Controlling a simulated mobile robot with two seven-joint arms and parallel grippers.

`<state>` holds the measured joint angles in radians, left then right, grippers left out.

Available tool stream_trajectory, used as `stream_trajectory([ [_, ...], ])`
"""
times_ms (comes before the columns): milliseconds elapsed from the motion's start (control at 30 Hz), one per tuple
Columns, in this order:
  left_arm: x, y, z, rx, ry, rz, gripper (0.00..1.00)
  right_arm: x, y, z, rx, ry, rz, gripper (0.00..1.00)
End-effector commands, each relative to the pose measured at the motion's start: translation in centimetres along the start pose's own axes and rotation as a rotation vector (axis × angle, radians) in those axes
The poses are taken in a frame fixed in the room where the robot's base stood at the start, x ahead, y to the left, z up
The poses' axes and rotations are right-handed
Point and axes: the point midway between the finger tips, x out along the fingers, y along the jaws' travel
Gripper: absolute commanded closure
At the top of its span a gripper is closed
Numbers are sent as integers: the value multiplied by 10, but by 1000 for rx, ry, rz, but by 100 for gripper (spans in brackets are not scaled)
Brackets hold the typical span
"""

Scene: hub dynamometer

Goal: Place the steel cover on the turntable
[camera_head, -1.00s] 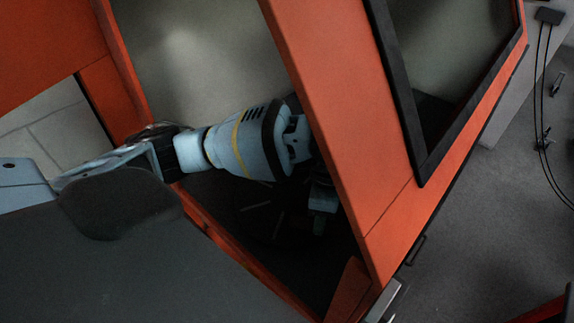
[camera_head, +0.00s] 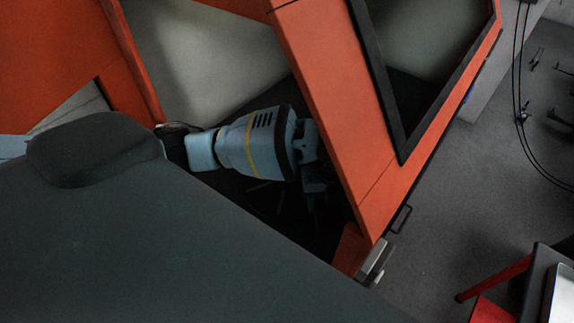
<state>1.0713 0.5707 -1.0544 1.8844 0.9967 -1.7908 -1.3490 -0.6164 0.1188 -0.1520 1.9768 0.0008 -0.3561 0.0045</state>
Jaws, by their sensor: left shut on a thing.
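My left arm comes in from the left and reaches into the dark inside of an orange machine housing. My left gripper (camera_head: 314,178) is just behind the slanted orange post, which hides part of it. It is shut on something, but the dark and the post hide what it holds. I cannot make out the steel cover or the turntable in this view. My right gripper is not in view.
The orange post (camera_head: 325,105) and a black-framed window panel (camera_head: 402,150) stand close to the right of my left gripper. A red-legged stand (camera_head: 497,277) is at the lower right. Grey floor (camera_head: 440,190) lies between. A large dark surface fills the lower left.

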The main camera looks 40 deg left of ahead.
Motion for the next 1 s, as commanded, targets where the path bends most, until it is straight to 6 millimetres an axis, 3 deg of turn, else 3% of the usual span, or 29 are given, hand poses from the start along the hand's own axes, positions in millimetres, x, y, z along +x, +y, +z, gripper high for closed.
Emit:
stream_trajectory([
  [233, 1, 4, 11, -1, -1, 0, 86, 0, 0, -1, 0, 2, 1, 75],
  [700, 10, 46, 104, -5, -2, 0, 86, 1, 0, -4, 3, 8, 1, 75],
  [833, 12, 55, 124, -3, -2, -1, 86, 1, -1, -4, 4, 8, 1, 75],
  [1000, 14, 59, 134, 0, 0, -1, 86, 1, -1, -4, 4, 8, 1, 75],
])
